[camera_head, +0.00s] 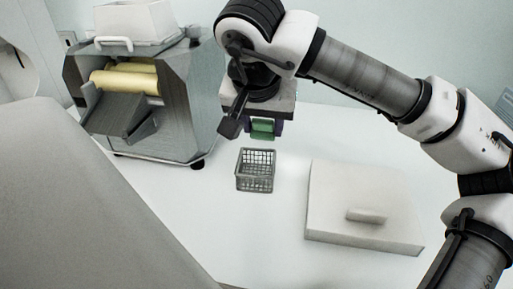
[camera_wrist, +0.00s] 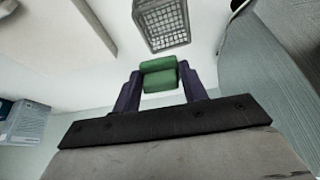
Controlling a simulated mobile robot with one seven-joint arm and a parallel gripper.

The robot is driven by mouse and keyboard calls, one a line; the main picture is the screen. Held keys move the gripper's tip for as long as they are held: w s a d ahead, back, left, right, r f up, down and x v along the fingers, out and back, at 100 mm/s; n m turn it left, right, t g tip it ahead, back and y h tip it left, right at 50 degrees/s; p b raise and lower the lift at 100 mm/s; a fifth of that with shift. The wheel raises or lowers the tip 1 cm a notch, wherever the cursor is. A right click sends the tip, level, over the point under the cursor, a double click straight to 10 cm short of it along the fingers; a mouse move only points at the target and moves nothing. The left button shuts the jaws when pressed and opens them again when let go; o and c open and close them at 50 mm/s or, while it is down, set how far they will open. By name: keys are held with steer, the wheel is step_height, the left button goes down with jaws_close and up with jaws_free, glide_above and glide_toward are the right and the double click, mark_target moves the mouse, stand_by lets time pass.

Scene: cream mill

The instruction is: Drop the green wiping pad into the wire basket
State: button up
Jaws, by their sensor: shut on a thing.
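The green wiping pad (camera_head: 263,128) is held between the purple fingers of my gripper (camera_head: 262,131). In the wrist view the pad (camera_wrist: 159,76) sits between both fingers of my gripper (camera_wrist: 160,80), which are shut on it. The grey wire basket (camera_head: 255,171) stands on the white table just below the pad in the head view, and it looks empty. In the wrist view the basket (camera_wrist: 163,24) shows beyond the pad, partly cut by the top edge. The pad is above the table, apart from the basket.
A steel mill with cream rollers (camera_head: 125,82) stands on the left. A flat white lid or block with a handle (camera_head: 365,200) lies right of the basket. The white table (camera_head: 215,215) is bare around the basket. A large grey surface fills the lower left.

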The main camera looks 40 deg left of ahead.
mark_target(262, 135)
steer(key=shift+f+b, duration=0.85)
steer(key=shift+f, duration=0.75)
steer(key=shift+r, duration=0.1)
steer(key=o, duration=1)
steer(key=v, duration=1.3)
steer(key=shift+s+r, duration=0.1)
steer(key=shift+r, duration=0.3)
